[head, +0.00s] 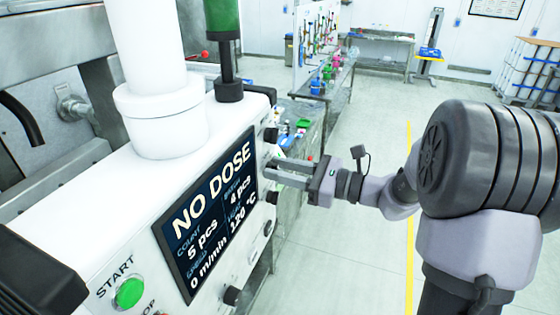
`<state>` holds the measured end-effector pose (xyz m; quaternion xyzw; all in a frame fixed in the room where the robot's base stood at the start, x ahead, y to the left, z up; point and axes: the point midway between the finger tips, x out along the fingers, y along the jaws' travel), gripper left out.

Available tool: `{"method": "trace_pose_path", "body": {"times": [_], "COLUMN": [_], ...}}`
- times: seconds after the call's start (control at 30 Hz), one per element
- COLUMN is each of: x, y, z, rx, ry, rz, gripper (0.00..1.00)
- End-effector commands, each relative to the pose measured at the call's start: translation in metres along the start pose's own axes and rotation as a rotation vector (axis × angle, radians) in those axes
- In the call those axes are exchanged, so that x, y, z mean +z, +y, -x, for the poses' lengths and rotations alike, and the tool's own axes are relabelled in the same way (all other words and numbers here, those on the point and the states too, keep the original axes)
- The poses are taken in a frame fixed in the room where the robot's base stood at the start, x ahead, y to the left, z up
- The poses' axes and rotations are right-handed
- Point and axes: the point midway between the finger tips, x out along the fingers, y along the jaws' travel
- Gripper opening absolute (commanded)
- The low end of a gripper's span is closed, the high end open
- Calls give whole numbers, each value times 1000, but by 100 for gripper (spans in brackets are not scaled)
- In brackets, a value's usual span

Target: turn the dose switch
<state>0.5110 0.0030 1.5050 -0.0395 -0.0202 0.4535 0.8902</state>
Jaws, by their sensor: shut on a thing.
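The white dosing machine (60,215) fills the left of the head view. Its dark screen (205,220) reads "NO DOSE" in large letters, with smaller count, speed and heat values below. My gripper (274,171) reaches in from the right to the machine's front, just beyond the screen's right edge. Its fingers are shut on a small control there, the dose switch as far as I can tell. The fingers and the panel's angle hide most of it, so its turned position cannot be seen.
Dark knobs (271,135) sit above and below my gripper along the panel. A green START button (129,293) is at the lower left. A white column (145,70) and a green cylinder (224,30) rise from the machine. The floor (350,250) on the right is clear.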

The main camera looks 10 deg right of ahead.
Motion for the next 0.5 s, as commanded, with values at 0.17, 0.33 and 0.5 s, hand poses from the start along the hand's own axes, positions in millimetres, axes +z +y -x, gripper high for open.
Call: {"method": "trace_pose_path", "body": {"times": [0.17, 0.33, 0.5], "x": [4, 3, 2], "y": [-1, -1, -2], "z": [0, 0, 0], "rx": [1, 1, 1], "ry": [2, 2, 2], "rz": [-166, -314, -437], "gripper": [0, 0, 0]}}
